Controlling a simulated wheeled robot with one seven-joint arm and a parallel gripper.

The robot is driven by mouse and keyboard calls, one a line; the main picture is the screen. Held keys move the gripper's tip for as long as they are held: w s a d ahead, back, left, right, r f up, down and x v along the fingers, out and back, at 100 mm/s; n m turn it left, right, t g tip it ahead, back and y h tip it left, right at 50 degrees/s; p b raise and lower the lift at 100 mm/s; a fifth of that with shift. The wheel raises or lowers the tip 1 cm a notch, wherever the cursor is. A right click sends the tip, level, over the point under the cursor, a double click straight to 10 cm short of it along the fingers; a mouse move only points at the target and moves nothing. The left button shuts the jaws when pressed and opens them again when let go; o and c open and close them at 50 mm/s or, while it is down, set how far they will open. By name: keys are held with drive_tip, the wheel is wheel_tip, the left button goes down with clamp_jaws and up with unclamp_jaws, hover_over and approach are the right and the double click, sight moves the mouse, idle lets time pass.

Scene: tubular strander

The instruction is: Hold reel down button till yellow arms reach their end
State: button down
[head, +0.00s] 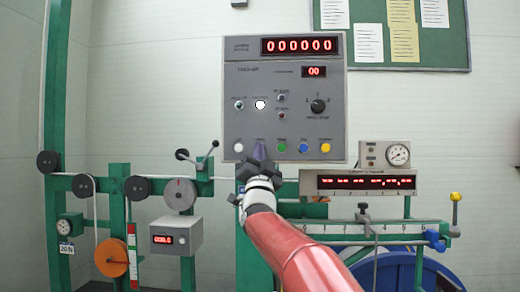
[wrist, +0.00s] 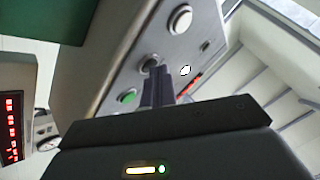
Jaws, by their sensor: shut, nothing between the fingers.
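The grey control panel (head: 240,100) stands upright in the middle of the head view, with a row of buttons along its lower edge. My gripper (head: 259,150) is in front of that row, between the white button (head: 238,147) and the green button (head: 281,147). In the wrist view my gripper (wrist: 157,72) is shut and empty. Its tips are at a dark round button (wrist: 150,64), partly covering it; I cannot tell whether they touch it or press it. The button labels are too small to read. I cannot make out any yellow arms. A blue reel (head: 400,275) shows partly at the lower right.
A blue button (head: 303,147) and a yellow button (head: 325,147) are farther right on the panel. A red-lit display box (head: 356,183) and a yellow-knobbed lever (head: 455,198) are to the right. Green posts, pulleys and a small meter box (head: 175,236) are to the left.

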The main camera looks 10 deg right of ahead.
drive_tip(key=shift+s+a+b, duration=0.25)
drive_tip(key=shift+s+b, duration=0.45)
drive_tip(key=shift+b, duration=0.15)
drive_tip(key=shift+s+a+b, duration=0.25)
drive_tip(key=shift+s+b, duration=0.4)
drive_tip(key=shift+s, duration=0.15)
drive_tip(key=shift+s+a+b, duration=0.25)
drive_tip(key=shift+s+b, duration=0.35)
drive_tip(key=shift+s, duration=0.2)
drive_tip(key=shift+s+a+b, duration=0.25)
drive_tip(key=shift+s+b, duration=0.4)
drive_tip(key=shift+s, duration=0.15)
